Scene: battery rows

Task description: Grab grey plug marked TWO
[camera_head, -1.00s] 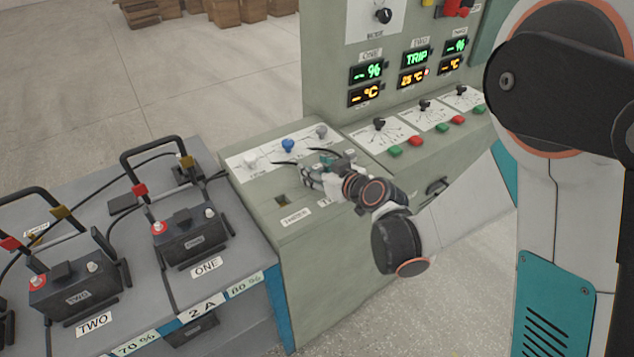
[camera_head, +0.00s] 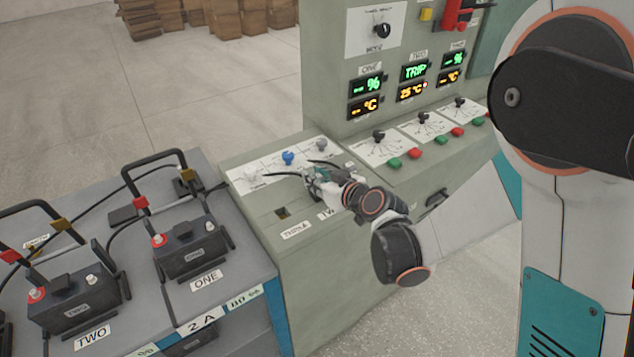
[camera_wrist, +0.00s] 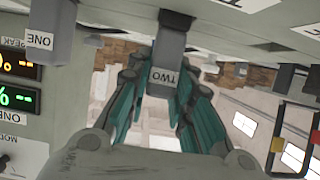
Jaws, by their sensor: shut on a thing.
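The grey plug marked TWO (camera_wrist: 165,78) shows in the middle of the wrist view, its label upside down. My gripper (camera_wrist: 163,92) has its teal fingers on both sides of this plug and is shut on it. The top of the plug meets a dark part, and I cannot tell whether it is seated in a socket. In the head view my gripper (camera_head: 316,180) is low over the sloped top of the green-grey console (camera_head: 262,232), just behind a partly covered label. The plug itself is largely hidden there by my gripper.
Another grey plug marked ONE (camera_wrist: 45,32) is at the left of the wrist view. A square opening (camera_head: 283,213) lies above the THREE label (camera_head: 297,230). White, blue (camera_head: 288,158) and grey knobs stand behind my gripper. Batteries ONE (camera_head: 190,248) and TWO (camera_head: 75,300) are on the left bench.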

